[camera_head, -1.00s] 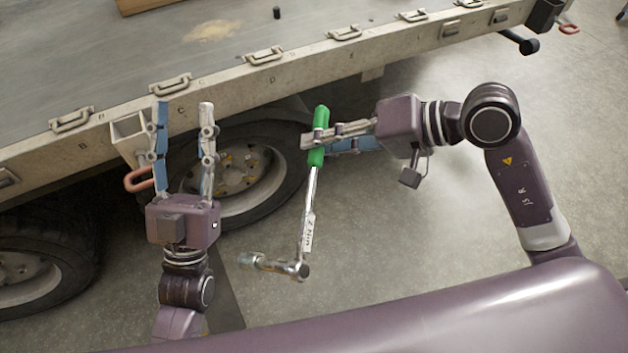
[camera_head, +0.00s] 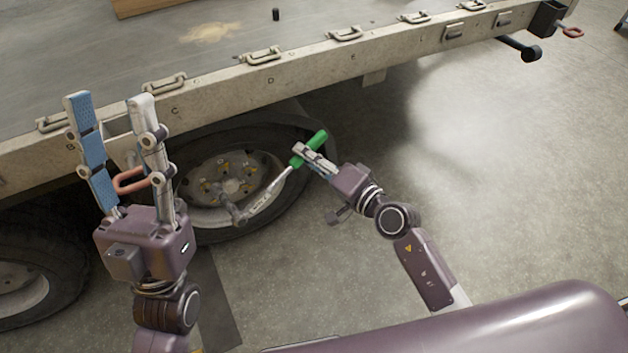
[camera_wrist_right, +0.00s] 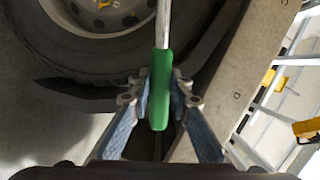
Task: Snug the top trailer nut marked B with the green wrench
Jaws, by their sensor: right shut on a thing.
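The green-handled wrench (camera_head: 273,187) is in my right gripper (camera_head: 315,158), which is shut on its green handle. The wrench slants down and left, with its socket end (camera_head: 235,212) in front of the wheel hub. I cannot tell whether the socket touches a nut. In the right wrist view the green handle (camera_wrist_right: 161,90) lies between the fingers, and the socket end is out of frame. The wheel (camera_head: 225,178) has several yellowish marked nuts (camera_head: 224,167); their letters are too small to read. My left gripper (camera_head: 107,100) is open and empty, raised before the trailer edge.
The trailer bed (camera_head: 200,60) with its side rail (camera_head: 310,75) and metal latches runs above the wheel. A reddish loop handle (camera_head: 129,181) hangs behind my left gripper. Another wheel (camera_head: 25,275) is at lower left. Floor at right is clear.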

